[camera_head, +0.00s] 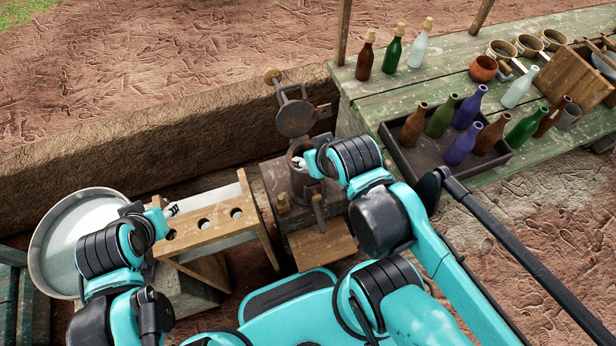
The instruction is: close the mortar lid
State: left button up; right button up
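The mortar (302,188) is a dark metal cylinder on a wooden stand in the middle of the head view. Its round, rusty lid (295,119) stands open, raised behind the mortar, with a ring-shaped handle part above it. My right gripper (299,163) is at the mortar's mouth, in front of and below the lid; I cannot tell whether it touches the rim. Its fingers are small and partly hidden by the wrist. My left gripper (172,211) is beside the wooden rack, away from the mortar. The finger openings of both grippers are too small to judge.
The wooden rack (188,238) with round holes stands left of the mortar, near a large metal basin (48,262). At right, a green table (440,88) carries bottles, a dark bottle tray (412,165), pots and a wooden crate (563,84). A mud wall runs behind.

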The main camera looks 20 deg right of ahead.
aim_at(302, 108)
jog(key=j+z, duration=0.15)
jog(key=z, duration=0.25)
jog(key=j+z, duration=0.15)
jog(key=z, duration=0.3)
jog(key=k+j+z, duration=0.1)
jog(key=z, duration=0.3)
